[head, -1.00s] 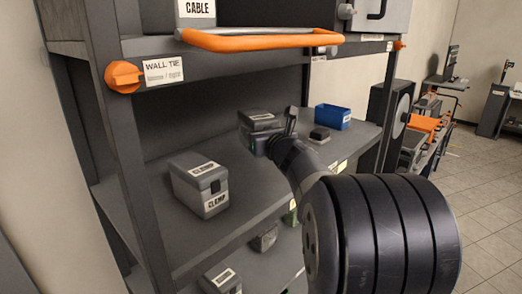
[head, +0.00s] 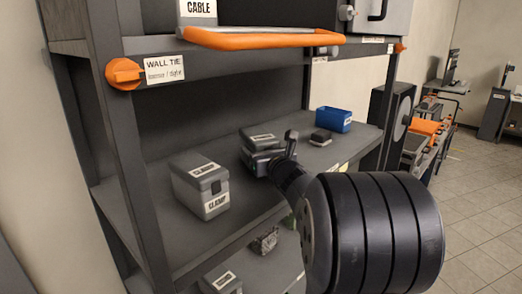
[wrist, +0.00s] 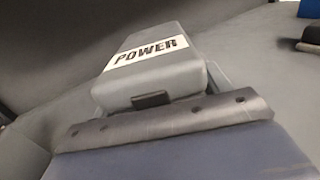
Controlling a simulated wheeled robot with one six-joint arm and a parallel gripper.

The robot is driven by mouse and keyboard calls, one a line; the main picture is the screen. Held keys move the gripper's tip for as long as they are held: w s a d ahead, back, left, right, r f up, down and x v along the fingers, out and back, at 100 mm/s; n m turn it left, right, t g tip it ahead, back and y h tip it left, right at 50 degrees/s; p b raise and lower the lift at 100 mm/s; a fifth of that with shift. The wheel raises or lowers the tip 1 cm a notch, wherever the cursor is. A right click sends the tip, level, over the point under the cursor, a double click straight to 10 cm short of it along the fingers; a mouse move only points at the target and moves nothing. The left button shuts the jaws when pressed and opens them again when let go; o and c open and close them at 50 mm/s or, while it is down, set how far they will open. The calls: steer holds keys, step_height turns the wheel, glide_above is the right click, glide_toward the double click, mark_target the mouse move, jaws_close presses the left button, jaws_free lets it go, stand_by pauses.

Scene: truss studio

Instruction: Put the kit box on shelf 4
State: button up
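The kit box in my gripper looks like a grey box with a dark base and a white label (head: 262,138). In the wrist view the box (wrist: 158,62) fills the middle and its label reads POWER. My gripper (head: 268,158) is at the near end of this box and appears shut on it; its fingertips are mostly hidden. The box is over the middle shelf (head: 255,207), low at its surface. I cannot tell whether its underside touches. No shelf number is readable.
A grey CLAMP box (head: 201,187) stands left on the same shelf. A small dark box (head: 320,138) and a blue bin (head: 333,119) stand right. A dark upright (head: 128,150) bounds the left side.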

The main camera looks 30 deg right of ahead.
steer(key=shift+o, duration=1.3)
steer(key=shift+r, duration=0.15)
steer(key=s, duration=0.4)
steer(key=s+b, duration=0.1)
steer(key=s, duration=0.3)
steer(key=s+b, duration=0.1)
steer(key=s, duration=0.3)
steer(key=shift+a, duration=0.3)
